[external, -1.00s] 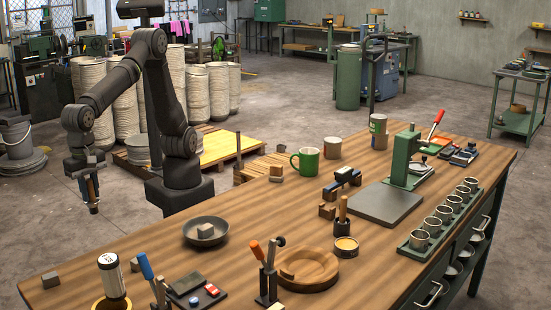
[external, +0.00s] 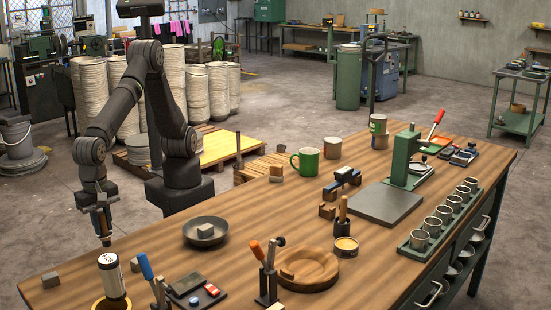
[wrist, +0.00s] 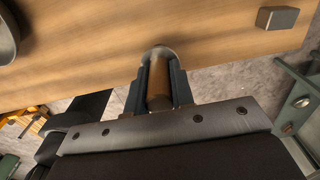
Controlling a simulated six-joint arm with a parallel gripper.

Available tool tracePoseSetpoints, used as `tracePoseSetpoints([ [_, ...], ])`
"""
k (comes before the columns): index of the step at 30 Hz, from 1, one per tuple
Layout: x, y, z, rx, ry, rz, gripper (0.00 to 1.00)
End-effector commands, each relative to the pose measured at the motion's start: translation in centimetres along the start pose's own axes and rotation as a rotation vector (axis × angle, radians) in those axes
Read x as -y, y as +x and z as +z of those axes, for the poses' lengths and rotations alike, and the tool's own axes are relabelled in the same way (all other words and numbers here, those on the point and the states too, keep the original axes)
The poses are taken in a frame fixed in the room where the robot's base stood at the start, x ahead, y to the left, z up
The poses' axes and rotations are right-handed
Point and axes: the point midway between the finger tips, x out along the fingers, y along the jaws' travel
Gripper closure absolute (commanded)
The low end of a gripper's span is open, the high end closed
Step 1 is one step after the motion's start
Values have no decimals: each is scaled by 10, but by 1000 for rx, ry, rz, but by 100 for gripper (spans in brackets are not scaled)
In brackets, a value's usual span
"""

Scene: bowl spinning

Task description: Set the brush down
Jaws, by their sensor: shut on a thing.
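My gripper (external: 102,212) is shut on the brush (external: 105,234), which hangs nearly upright with its dark tip down. In the wrist view the brush's brown shaft (wrist: 160,90) sits between the two fingers (wrist: 160,88). Its rounded end lies over the edge of the wooden table (wrist: 110,35). In the external view the brush is at the table's back left edge, left of the dark bowl (external: 193,238). I cannot tell whether its tip touches the table.
A white-labelled cylinder (external: 111,275) stands in front of the brush, with a small block (external: 135,265) beside it. Another block (external: 50,280) lies at the left corner and shows in the wrist view (wrist: 277,18). The wood between brush and bowl is clear.

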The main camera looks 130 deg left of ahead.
Motion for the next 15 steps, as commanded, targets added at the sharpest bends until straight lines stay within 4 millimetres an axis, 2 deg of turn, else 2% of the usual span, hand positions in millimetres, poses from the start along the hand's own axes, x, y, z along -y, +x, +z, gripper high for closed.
tracePoseSetpoints([
  [9, -1, 38, 0, -2, 0, 3, 100],
  [15, 0, 40, 0, 0, 0, 0, 100],
])
